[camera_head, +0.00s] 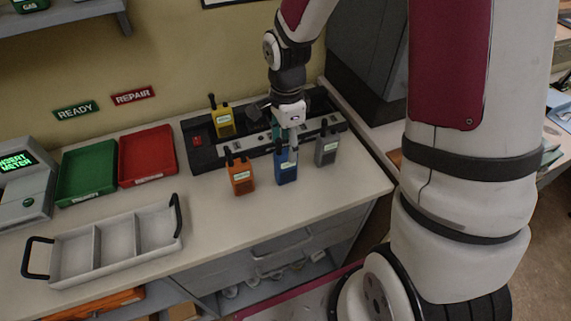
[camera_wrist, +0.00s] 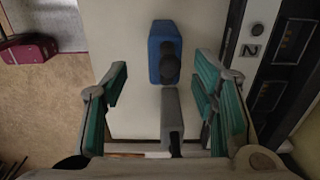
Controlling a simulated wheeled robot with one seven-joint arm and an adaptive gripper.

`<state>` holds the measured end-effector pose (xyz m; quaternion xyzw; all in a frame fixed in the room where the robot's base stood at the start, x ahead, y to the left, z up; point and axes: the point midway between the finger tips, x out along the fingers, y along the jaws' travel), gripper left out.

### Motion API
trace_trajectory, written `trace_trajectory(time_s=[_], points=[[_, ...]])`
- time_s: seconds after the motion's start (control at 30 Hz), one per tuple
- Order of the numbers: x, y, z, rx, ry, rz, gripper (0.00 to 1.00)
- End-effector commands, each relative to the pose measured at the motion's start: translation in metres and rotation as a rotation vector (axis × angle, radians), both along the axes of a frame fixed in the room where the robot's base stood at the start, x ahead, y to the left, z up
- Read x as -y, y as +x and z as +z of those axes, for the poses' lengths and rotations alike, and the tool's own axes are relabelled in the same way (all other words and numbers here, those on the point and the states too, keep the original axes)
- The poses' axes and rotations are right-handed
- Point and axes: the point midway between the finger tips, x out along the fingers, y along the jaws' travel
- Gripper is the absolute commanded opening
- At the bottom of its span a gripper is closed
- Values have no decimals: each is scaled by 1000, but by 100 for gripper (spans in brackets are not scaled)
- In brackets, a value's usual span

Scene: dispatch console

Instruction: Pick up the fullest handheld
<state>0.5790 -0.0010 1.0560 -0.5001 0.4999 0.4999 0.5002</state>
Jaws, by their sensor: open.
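My gripper (camera_head: 290,135) is open and empty, pointing down over the row of handhelds in front of the charging rack. A blue handheld (camera_head: 286,170) and a grey handheld (camera_head: 327,150) stand upright near it, with an orange handheld (camera_head: 240,178) to the left. A yellow handheld (camera_head: 224,124) sits in the rack. In the wrist view, the grey handheld (camera_wrist: 172,112) shows between the spread teal-padded fingers (camera_wrist: 160,105), and the blue handheld (camera_wrist: 165,52) lies beyond them. Small light screens show on the handhelds, but I cannot read their levels.
The black charging rack (camera_head: 205,158) runs along the wall. A green tray (camera_head: 87,171), a red tray (camera_head: 147,155) and a grey divided tray (camera_head: 104,241) with handles are on the counter at left.

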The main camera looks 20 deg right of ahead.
Motion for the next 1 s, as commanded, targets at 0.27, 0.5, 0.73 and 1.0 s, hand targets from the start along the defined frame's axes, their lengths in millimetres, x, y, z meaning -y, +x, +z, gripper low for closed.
trace_trajectory(time_s=[0.27, 0.5, 0.73, 1.0], points=[[0, 1, -20, -5, 1, 0, 53], [1, 4, -47, -2, 1, 0, 53], [1, 5, -54, 1, 1, -1, 53], [1, 5, -54, 0, 1, -1, 22]])
